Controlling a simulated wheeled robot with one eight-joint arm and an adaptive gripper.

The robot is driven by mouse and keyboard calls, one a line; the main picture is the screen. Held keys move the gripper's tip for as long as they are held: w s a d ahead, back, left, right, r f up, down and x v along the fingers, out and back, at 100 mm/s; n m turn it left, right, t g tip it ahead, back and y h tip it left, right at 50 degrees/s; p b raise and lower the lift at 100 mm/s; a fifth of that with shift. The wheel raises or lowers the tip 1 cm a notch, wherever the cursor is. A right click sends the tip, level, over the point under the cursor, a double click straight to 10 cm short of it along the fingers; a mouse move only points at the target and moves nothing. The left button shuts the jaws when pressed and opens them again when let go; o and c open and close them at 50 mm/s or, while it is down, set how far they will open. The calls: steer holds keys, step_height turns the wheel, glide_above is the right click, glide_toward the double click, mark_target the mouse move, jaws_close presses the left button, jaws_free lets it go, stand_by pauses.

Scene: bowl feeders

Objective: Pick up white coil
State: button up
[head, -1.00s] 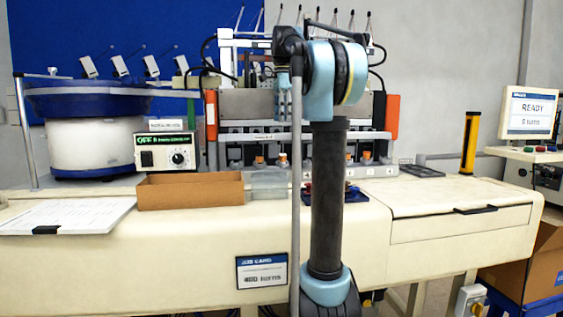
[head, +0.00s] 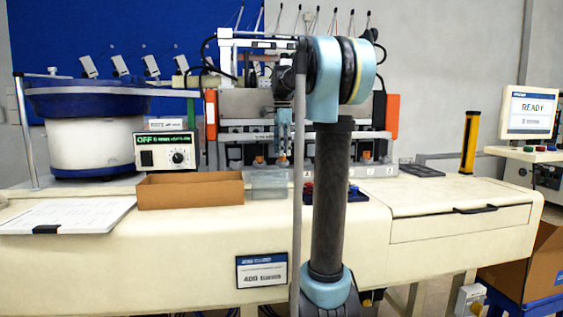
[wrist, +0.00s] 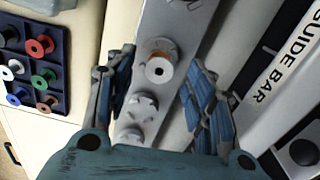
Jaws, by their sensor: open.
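My gripper (wrist: 158,62) is open, with its blue fingers apart on either side of a spool with copper-orange winding and a pale flange (wrist: 159,68). That spool stands on a grey metal rail, and no finger clearly touches it. In the head view my gripper (head: 284,148) hangs down in front of the winding machine, partly behind a grey pole. A white coil (wrist: 14,69) sits in the dark tray (wrist: 66,62) at the left of the wrist view, away from the fingers. Red, green, blue and brown coils share the tray.
The winding machine (head: 238,103) stands behind the bench. A cardboard box (head: 190,203) and a clear bin (head: 268,192) are in front of it. A guide bar (wrist: 275,80) lies right of the fingers. The bench lid (head: 440,195) at right is mostly clear.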

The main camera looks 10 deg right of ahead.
steer(key=shift+f, duration=1.05)
steer(key=c, duration=1)
steer(key=shift+r, duration=0.15)
